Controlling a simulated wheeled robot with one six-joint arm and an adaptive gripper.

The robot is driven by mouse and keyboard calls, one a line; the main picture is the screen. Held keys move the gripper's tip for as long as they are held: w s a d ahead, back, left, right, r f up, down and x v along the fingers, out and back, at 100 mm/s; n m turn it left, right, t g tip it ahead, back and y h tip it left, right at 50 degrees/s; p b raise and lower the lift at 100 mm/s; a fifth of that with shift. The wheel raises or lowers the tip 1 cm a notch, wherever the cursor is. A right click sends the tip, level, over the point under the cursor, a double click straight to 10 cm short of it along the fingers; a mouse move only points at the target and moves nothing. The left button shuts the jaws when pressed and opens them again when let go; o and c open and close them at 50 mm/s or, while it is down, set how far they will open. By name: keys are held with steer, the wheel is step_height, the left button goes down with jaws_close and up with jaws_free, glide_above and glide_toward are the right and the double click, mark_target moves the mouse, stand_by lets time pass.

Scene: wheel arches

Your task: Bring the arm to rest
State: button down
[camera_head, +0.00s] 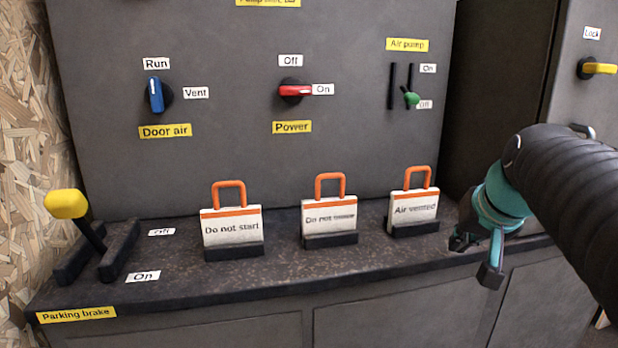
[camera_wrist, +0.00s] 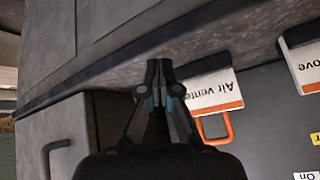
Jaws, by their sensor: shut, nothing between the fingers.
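My gripper (camera_head: 478,258) is at the right end of the dark speckled counter, near its front edge, to the right of the "Air vented" tag. My black-sleeved arm (camera_head: 575,205) reaches in from the right and hides part of the cabinet there. In the wrist view my gripper (camera_wrist: 158,72) is shut, its fingertips together with nothing between them. The "Air vented" tag (camera_head: 414,208) stands in its holder, apart from the fingers; it also shows in the wrist view (camera_wrist: 212,94), to the right of the fingers.
The "Do not start" tag (camera_head: 231,226) and a blurred "Do not" tag (camera_head: 329,216) stand along the counter (camera_head: 180,268). The parking brake lever (camera_head: 67,204) is at the left. Blue (camera_head: 156,95), red (camera_head: 295,91) and green (camera_head: 411,98) handles are on the panel. A handle (camera_head: 600,68) marks the right cabinet.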

steer(key=s+a+f+n+g+p, duration=0.1)
steer(key=s+a+f, duration=0.3)
steer(key=s+f, duration=0.2)
steer(key=s+a+f+n+p, duration=0.1)
steer(key=s+a+f+n, duration=0.1)
steer(key=s+a+f, duration=0.3)
steer(key=s+f, duration=0.1)
steer(key=s, duration=0.3)
steer(key=shift+f+n+g+p, duration=0.25)
steer(key=shift+n+g+p, duration=0.05)
steer(key=shift+g+p, duration=0.1)
